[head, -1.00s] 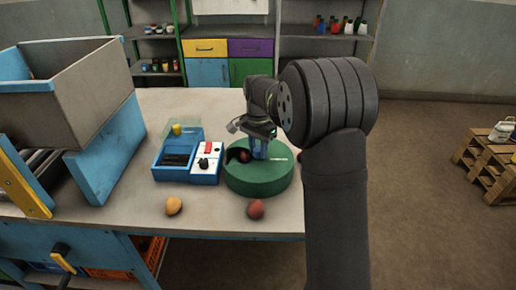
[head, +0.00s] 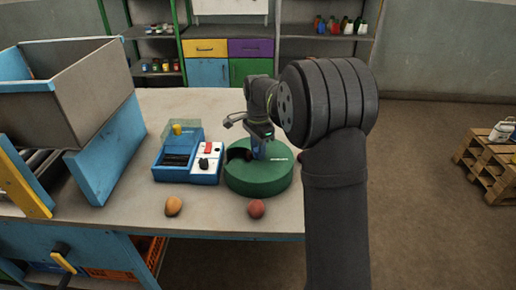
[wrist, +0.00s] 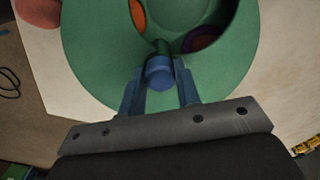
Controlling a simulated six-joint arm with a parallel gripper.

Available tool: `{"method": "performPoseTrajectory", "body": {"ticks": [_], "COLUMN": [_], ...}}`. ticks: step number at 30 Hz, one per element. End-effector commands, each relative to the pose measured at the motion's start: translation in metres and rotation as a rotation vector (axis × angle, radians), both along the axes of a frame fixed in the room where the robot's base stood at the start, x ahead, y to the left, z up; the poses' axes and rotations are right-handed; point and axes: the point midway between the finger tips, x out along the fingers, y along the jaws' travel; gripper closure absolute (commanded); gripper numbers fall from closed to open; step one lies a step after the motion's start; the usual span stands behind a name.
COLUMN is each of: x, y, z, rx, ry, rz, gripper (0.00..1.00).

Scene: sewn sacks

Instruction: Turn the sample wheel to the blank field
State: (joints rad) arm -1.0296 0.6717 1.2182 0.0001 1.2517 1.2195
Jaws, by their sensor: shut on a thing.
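The sample wheel (head: 262,182) is a round green drum on the table, right of a blue device. A dark opening shows in its top at the left in the head view. In the wrist view the green wheel (wrist: 95,60) has a recess, with an orange patch (wrist: 138,14) and a dark purple, orange-edged patch (wrist: 203,38) partly visible. My gripper (wrist: 159,78) is shut on a blue round knob (wrist: 159,73), which joins a green bar on the wheel. My gripper (head: 258,152) covers part of the wheel's top in the head view. I cannot tell which patch is the blank field.
A blue device (head: 180,160) with a white panel, a red switch and a black knob stands close to the wheel's left. A tan egg-shaped thing (head: 173,206) and a dark red one (head: 256,208) lie near the front edge. A large bin (head: 85,90) stands at left.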

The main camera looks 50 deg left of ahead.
Motion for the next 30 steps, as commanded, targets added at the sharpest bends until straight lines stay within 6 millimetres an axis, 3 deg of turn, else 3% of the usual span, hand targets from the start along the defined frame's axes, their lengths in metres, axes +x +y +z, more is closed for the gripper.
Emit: {"method": "performPoseTrajectory", "body": {"ticks": [13,14,17,26,30], "x": [0.001,0.001,0.001,0.0,0.0], "y": [0.0,0.0,0.0,0.0,0.001], "z": [0.0,0.0,0.0,0.001,0.012], "rx": [0.001,0.001,0.001,0.001,0.002], "ry": [-0.001,-0.001,-0.001,-0.001,-0.001], "rz": [-0.006,-0.006,-0.006,-0.005,-0.005], "gripper": [1.0,0.68,0.48,0.48,0.48]}}
